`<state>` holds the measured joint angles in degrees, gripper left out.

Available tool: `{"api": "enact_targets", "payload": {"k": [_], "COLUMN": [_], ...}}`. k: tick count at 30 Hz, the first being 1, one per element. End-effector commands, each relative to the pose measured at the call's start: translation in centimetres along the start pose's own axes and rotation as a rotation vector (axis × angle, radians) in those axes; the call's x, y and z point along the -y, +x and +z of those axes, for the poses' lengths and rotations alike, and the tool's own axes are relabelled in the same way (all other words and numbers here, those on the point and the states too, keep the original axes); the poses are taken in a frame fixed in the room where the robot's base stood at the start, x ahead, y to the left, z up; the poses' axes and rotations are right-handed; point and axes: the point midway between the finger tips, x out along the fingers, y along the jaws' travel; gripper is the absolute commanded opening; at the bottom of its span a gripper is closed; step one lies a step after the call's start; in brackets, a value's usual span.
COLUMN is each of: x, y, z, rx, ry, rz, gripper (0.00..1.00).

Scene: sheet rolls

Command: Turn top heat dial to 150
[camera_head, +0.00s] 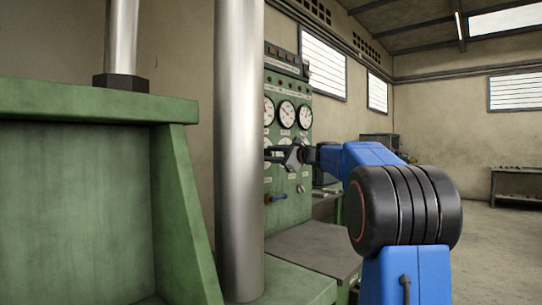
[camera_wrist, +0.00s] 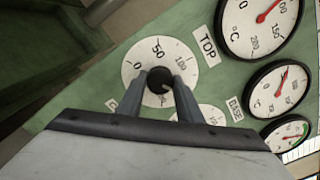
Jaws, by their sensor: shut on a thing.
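The top heat dial (camera_wrist: 137,54) is a white face with dark numbers, beside a label reading TOP (camera_wrist: 207,45), in the wrist view. Its round black knob (camera_wrist: 159,76) is at the centre. My gripper (camera_wrist: 157,88) is shut on this knob, one finger on either side. The lower part of the dial is hidden by the gripper. The knob's pointer is too unclear to read. In the head view, my gripper (camera_head: 284,155) is at the green panel (camera_head: 291,205), and it hides part of the dials there.
Round gauges with red needles (camera_wrist: 262,24) sit to the right of the dial in the wrist view. A second white dial (camera_wrist: 213,114) is next to the label BASE (camera_wrist: 235,109). A steel column (camera_head: 238,150) and green machine frame (camera_head: 85,190) stand left.

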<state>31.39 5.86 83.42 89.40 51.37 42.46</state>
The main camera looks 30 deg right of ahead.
Motion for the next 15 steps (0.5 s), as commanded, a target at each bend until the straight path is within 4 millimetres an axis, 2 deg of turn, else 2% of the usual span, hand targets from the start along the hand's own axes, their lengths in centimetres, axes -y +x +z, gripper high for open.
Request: {"api": "enact_targets", "payload": {"k": [15], "x": [-0.12], "y": [0.0], "z": [-0.22], "rx": [-0.002], "ry": [0.063], "rz": [0.002], "gripper": [0.1]}}
